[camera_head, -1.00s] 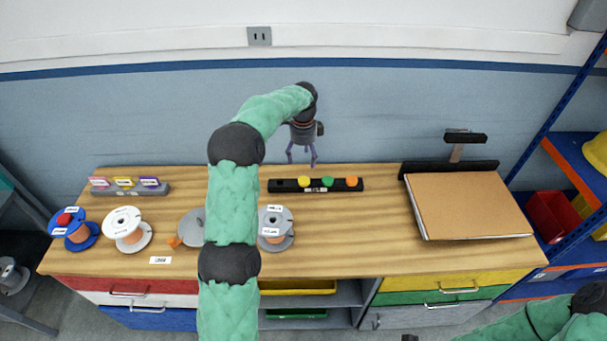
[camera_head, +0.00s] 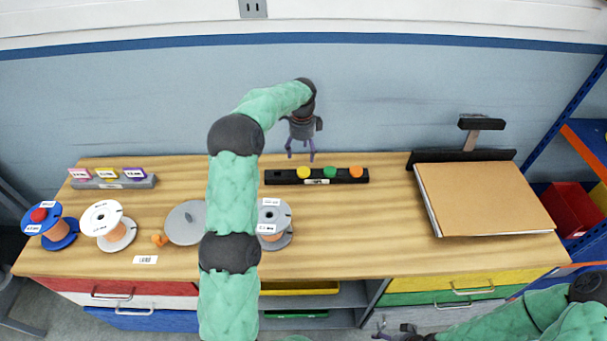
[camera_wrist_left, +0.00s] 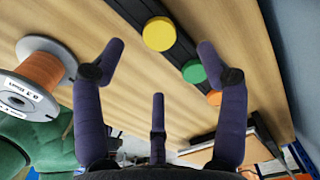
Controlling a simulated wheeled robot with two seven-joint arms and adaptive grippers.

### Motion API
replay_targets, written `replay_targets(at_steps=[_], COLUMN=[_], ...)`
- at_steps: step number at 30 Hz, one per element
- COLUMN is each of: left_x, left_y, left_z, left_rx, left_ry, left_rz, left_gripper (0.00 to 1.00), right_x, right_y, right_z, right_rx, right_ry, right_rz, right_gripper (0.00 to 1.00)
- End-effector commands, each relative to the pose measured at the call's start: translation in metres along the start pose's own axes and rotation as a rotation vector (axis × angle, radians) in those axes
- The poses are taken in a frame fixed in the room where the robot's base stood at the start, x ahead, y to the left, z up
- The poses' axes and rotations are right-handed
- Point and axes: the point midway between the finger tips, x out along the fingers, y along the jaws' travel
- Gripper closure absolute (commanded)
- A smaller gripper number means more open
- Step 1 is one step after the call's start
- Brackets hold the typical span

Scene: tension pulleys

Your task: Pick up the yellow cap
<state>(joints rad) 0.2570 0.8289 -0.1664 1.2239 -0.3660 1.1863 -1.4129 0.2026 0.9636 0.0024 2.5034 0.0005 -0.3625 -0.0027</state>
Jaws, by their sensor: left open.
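The yellow cap (camera_head: 304,172) sits in a black rack (camera_head: 283,177), left of a green cap (camera_head: 330,172) and an orange cap (camera_head: 356,171). In the left wrist view the yellow cap (camera_wrist_left: 159,34) is at the top centre, beyond the spread fingers. My left gripper (camera_head: 301,155) is open and empty, pointing down above and slightly behind the rack, apart from the cap. Its fingers also show in the left wrist view (camera_wrist_left: 158,72). My right gripper (camera_head: 394,331) is at the bottom edge; whether it is open is unclear.
Spools stand along the front left: blue (camera_head: 50,226), white (camera_head: 108,226) and grey (camera_head: 273,222). A grey disc (camera_head: 186,223) lies partly behind my left arm. A labelled block (camera_head: 113,182) is at the back left. A brown board (camera_head: 484,199) covers the right side.

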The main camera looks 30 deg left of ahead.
Motion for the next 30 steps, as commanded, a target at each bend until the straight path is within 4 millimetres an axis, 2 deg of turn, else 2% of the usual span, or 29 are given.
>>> replay_targets(at_steps=[1, 3, 11, 20, 29, 30], left_x=[0.011, 0.022, 0.040, 0.080, 0.084, 0.084], left_y=[0.001, 0.001, 0.001, 0.004, 0.004, 0.004], left_z=[0.000, 0.000, 0.000, -0.002, -0.002, -0.002], left_rx=[0.000, 0.000, 0.000, 0.001, 0.000, 0.000], left_ry=[0.000, 0.000, 0.000, 0.000, 0.000, 0.000], left_rz=[0.003, 0.002, 0.001, 0.003, 0.000, 0.000], left_gripper=[0.27, 0.27, 0.27, 0.27, 0.27, 0.38], right_x=[0.004, 0.007, 0.013, 0.032, 0.032, 0.032], right_y=[0.002, 0.003, 0.005, 0.011, 0.011, 0.011], right_z=[0.000, 0.000, -0.001, -0.001, -0.001, -0.001], right_rx=[0.000, 0.000, 0.000, 0.000, 0.000, 0.000], right_ry=[0.000, 0.000, 0.000, 0.000, 0.000, 0.000], right_rz=[0.000, 0.000, 0.000, 0.000, 0.000, 0.000], right_gripper=[0.28, 0.28, 0.28, 0.28, 0.28, 0.28])
